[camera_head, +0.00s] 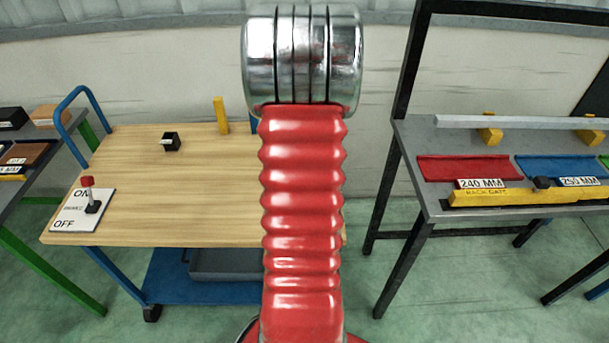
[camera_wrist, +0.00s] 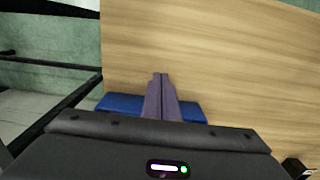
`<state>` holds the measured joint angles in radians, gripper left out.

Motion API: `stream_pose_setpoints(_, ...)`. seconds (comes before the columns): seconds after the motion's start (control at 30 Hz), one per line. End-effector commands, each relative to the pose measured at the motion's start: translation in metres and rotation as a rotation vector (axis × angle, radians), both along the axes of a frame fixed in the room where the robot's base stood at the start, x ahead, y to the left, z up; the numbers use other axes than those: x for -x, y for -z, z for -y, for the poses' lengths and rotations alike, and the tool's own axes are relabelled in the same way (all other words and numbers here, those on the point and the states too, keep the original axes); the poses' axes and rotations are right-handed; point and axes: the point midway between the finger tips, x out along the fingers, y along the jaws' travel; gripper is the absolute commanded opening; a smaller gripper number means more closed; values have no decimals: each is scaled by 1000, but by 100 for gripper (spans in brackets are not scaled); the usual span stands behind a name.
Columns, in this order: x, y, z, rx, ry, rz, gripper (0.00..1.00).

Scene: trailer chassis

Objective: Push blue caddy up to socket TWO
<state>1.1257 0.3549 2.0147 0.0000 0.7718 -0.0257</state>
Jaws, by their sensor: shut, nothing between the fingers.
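In the wrist view my gripper (camera_wrist: 160,76) is shut and empty, its two purple-grey fingers together. A flat blue piece (camera_wrist: 120,102) shows on both sides of the fingers, over the wooden top (camera_wrist: 215,75); it may be the blue caddy. The fingers hide its middle, and I cannot tell whether they touch it. In the head view my red arm hides the gripper and this part of the wooden top (camera_head: 200,215). A sliver of blue (camera_head: 256,121) shows beside my arm at the back. No label for socket TWO is readable.
The wooden top bears a small black block (camera_head: 170,142), a yellow post (camera_head: 221,115) and a red-knobbed lever (camera_head: 89,195) on an ON/OFF plate. Right is a grey bench (camera_head: 440,140) with red (camera_head: 465,168) and blue (camera_head: 560,167) trays. Open floor (camera_head: 390,255) lies between.

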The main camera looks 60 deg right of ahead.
Motion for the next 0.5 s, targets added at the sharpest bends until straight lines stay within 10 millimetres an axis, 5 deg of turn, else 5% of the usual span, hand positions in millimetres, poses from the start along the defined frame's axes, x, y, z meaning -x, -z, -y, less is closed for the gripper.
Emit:
stream_pose_setpoints(0.2,-1,27,2,-1,0,0,0)
stream_pose_setpoints(0.5,-15,25,30,0,0,0,0)
